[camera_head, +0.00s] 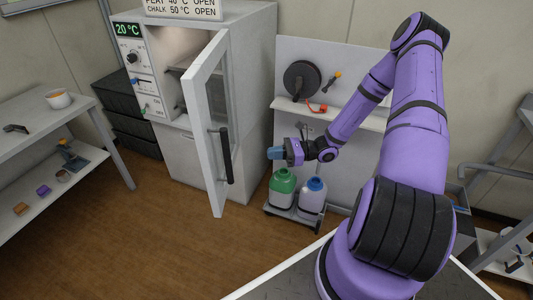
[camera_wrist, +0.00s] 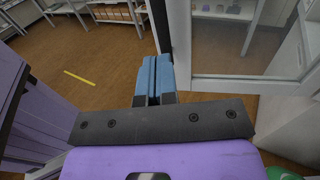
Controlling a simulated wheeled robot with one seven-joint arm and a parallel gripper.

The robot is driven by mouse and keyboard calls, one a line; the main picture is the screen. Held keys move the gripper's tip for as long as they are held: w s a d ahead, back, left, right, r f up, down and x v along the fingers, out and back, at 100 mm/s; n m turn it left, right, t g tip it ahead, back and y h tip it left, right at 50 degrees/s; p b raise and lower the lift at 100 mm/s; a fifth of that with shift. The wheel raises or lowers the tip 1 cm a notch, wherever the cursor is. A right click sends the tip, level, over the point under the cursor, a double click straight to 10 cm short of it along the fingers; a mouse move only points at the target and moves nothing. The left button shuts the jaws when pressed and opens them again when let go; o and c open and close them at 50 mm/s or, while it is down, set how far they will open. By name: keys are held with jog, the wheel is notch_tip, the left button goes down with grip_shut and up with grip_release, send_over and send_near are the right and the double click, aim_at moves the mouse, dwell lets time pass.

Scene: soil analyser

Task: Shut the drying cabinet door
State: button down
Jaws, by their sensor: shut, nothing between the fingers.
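The drying cabinet (camera_head: 250,80) stands against the back wall. Its white-framed glass door (camera_head: 203,150) is swung open towards me, showing the lit interior (camera_head: 180,48). The door has a long black upright handle (camera_head: 226,155) on its right-facing side. My gripper (camera_head: 272,153), with blue fingers, is to the right of the handle and apart from it in the head view. In the wrist view the fingers (camera_wrist: 153,80) are together and empty. There the door (camera_wrist: 240,80) fills the right side, with a dark upright bar, probably the handle (camera_wrist: 160,25), just beyond the fingertips.
A green-capped container (camera_head: 282,188) and a blue-capped one (camera_head: 313,193) stand on a low trolley below my gripper. A panel with a black reel (camera_head: 301,79) is behind it. A bench (camera_head: 60,115) stands at left. The floor (camera_head: 130,230) left of the door is clear.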

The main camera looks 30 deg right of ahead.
jog(key=x, duration=1.2)
